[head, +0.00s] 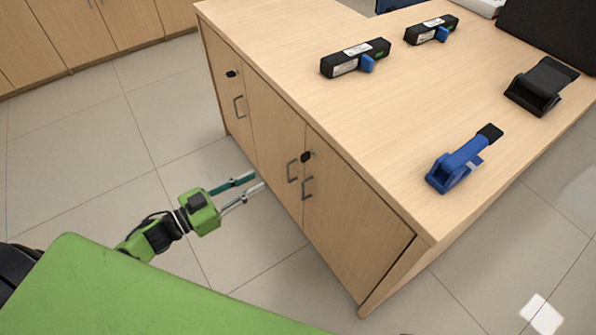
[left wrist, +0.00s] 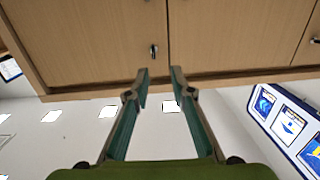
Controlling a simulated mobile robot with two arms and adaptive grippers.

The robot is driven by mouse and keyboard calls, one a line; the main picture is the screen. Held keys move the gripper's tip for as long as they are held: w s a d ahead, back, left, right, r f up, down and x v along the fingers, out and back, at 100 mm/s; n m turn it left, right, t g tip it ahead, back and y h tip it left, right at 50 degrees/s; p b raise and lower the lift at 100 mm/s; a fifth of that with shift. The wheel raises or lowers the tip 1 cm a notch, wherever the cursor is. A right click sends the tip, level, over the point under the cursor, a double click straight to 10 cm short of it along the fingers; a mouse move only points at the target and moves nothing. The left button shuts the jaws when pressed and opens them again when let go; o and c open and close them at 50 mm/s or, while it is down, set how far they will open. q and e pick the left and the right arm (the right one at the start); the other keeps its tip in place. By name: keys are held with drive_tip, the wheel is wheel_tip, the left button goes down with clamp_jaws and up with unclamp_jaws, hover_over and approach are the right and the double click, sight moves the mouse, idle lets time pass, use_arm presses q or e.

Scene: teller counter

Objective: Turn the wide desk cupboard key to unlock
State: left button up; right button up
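The wide desk cupboard (head: 345,215) has two doors in the desk's front, each with a metal handle. Its dark lock (head: 306,157) sits near the top of the right door, beside the seam. In the left wrist view, which appears upside down, the lock with a small key-like piece (left wrist: 153,50) shows beyond the fingertips; its turn angle is too small to judge. My left gripper (head: 261,180) is open and empty, in front of the doors and apart from the lock. Its two fingers (left wrist: 160,74) stand apart in the wrist view. My right gripper is not in view.
A narrower cupboard with its own lock (head: 231,73) and handle (head: 238,106) is to the left. On the desktop (head: 300,45) lie two black devices (head: 356,58), a blue stapler-like tool (head: 463,158) and a black one (head: 541,86). The tiled floor (head: 90,150) before the desk is clear.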

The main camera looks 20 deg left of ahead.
sight(301, 158)
use_arm(q)
drive_tip(key=w+d+r+h+b, duration=0.1)
drive_tip(key=w+d, duration=0.8)
drive_tip(key=w, duration=0.1)
drive_tip(key=shift+w+d+r+m, duration=0.2)
drive_tip(key=shift+w+m, duration=0.1)
drive_tip(key=shift+w, duration=0.1)
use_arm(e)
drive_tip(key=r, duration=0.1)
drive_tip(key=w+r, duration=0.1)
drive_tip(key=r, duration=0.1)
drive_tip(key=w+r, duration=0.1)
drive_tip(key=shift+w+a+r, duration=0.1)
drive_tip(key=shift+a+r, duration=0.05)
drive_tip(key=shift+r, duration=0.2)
use_arm(q)
clamp_jaws()
